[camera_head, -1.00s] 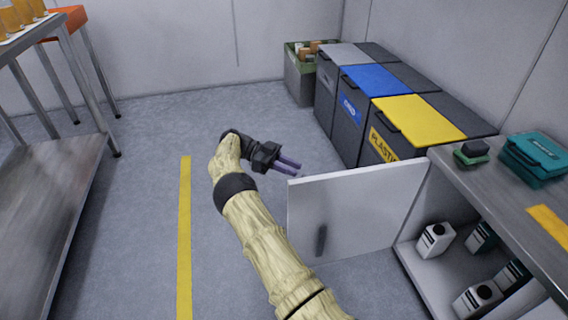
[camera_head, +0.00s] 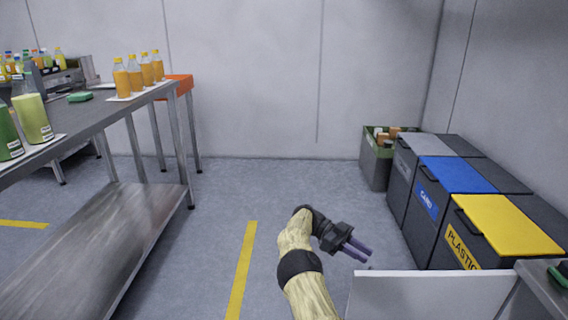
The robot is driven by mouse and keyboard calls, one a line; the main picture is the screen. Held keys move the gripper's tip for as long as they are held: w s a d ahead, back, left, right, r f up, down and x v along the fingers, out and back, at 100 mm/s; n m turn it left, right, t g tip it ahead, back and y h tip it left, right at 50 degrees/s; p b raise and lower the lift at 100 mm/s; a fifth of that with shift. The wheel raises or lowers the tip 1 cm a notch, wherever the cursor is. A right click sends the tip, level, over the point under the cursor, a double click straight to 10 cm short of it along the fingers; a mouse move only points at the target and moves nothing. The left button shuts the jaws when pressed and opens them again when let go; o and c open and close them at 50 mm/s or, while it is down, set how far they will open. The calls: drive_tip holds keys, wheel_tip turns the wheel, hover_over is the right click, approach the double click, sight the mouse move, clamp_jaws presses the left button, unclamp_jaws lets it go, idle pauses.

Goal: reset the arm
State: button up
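My gripper (camera_head: 357,249) is dark with two purple fingers and sits at the end of my cream-sleeved arm. It hangs over the floor, left of the bins and just above and beyond the top edge of the open white cabinet door (camera_head: 430,296). The two fingers show side by side with a narrow gap between them. I see nothing held, but at this size I cannot tell how far they are parted.
A metal table (camera_head: 100,112) with orange bottles (camera_head: 137,74) stands at left. Bins with a blue lid (camera_head: 460,177) and a yellow lid (camera_head: 507,225) line the right. A green crate (camera_head: 377,160) stands beyond them. Floor (camera_head: 290,185) between table and bins is clear.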

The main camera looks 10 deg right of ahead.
drive_tip(key=w+d+r+n+t+h+p, duration=0.25)
drive_tip(key=d+r+n+t, duration=0.25)
drive_tip(key=d+r+t, duration=0.4)
drive_tip(key=w+d+r+n+t+h+p, duration=0.25)
drive_tip(key=w+d+r+n+t, duration=0.2)
drive_tip(key=r+t, duration=0.5)
drive_tip(key=s+a+n+t+y+p, duration=0.1)
drive_tip(key=s+a+n+y, duration=0.3)
drive_tip(key=a, duration=0.3)
drive_tip(key=s+a+f+n+y+p, duration=0.1)
drive_tip(key=s+a+n+y, duration=0.3)
drive_tip(key=a, duration=0.3)
drive_tip(key=s+a+n+t+y+p, duration=0.1)
drive_tip(key=s+a+n+y+p, duration=0.1)
drive_tip(key=a+n+y, duration=0.3)
drive_tip(key=s+a+f+n+g+y+p, duration=0.1)
drive_tip(key=s+a+f+n+g+y, duration=0.2)
drive_tip(key=s, duration=0.8)
drive_tip(key=s+a+n+g+p, duration=0.1)
drive_tip(key=s+a+g, duration=0.4)
drive_tip(key=s, duration=0.7)
wheel_tip(320, 180, up, 38)
drive_tip(key=w+t+p, duration=0.1)
drive_tip(key=p, duration=3.6)
drive_tip(key=shift+a+f, duration=0.15)
drive_tip(key=shift+a, duration=0.15)
